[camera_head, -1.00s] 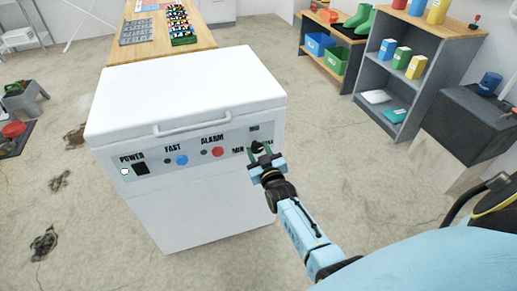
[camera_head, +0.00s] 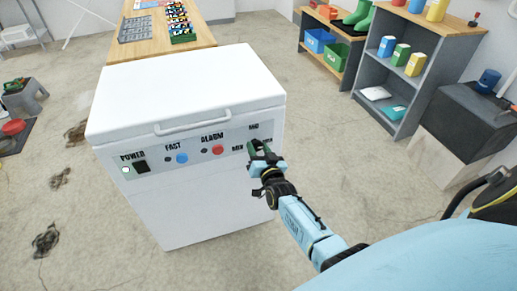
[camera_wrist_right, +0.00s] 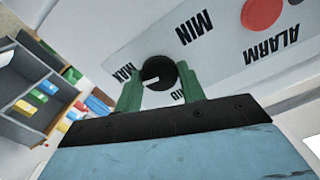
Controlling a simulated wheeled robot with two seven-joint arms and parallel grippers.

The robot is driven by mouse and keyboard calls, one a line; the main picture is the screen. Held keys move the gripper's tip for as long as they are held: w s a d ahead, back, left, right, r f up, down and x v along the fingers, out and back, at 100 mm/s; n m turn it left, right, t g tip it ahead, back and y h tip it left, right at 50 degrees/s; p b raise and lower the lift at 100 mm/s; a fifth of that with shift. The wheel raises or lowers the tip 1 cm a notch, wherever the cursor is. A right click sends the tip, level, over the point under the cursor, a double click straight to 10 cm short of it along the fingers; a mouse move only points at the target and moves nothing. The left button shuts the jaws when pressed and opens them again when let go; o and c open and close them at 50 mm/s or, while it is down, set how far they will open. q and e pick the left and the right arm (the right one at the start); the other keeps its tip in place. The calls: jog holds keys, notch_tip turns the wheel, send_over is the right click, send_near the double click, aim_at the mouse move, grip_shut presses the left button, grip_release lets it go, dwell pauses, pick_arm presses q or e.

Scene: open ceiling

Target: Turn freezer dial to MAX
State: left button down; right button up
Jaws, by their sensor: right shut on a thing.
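The white freezer (camera_head: 190,85) stands in the middle of the head view, its control panel facing me. My right gripper (camera_head: 261,147) is at the panel's right end, its green fingers closed around the black freezer dial (camera_wrist_right: 160,73). In the right wrist view the dial sits between the two fingers, and its white mark points left, roughly toward the MAX label (camera_wrist_right: 125,76). The MIN label (camera_wrist_right: 195,28) and the partly covered MID label (camera_wrist_right: 178,96) lie around it. In the head view my gripper largely hides the dial. My left gripper is not in view.
The panel also has a red alarm button (camera_head: 218,149), a blue fast button (camera_head: 182,158) and a black power switch (camera_head: 142,167). A wooden table (camera_head: 115,50) stands behind the freezer. A grey shelf (camera_head: 372,88) stands right. Floor between is clear.

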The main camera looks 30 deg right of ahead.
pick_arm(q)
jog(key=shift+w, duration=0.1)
pick_arm(e)
jog(key=o, duration=1)
jog(key=shift+c, duration=0.2)
jog(key=shift+s+a, duration=0.1)
jog(key=shift+s, duration=0.1)
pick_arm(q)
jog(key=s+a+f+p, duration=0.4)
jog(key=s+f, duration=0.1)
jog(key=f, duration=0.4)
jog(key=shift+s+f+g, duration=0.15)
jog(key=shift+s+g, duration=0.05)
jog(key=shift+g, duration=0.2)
pick_arm(e)
jog(key=v, duration=1.3)
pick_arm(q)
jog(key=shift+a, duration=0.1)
